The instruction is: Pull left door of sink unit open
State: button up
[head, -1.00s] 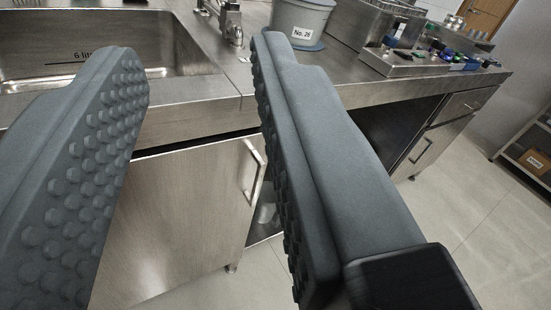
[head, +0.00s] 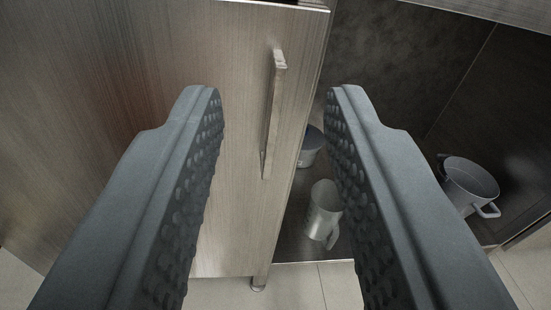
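The steel door (head: 235,55) of the sink unit fills the left half of the view, its free edge on the right. Its upright bar handle (head: 273,115) is near that edge. To the right of the door the dark cabinet interior (head: 400,55) shows, so the door stands at least partly open; its hinge side is not clear. My gripper (head: 274,95) is open. Its two fingers lie on either side of the handle in the picture. Neither finger visibly touches it, and the depth between them cannot be told.
Pale floor tiles (head: 315,287) below look clear.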

jog(key=y, duration=0.2)
send_near(277, 108)
jog(key=x, duration=1)
jog(key=shift+w+a, duration=0.1)
jog(key=shift+w, duration=0.2)
grip_shut()
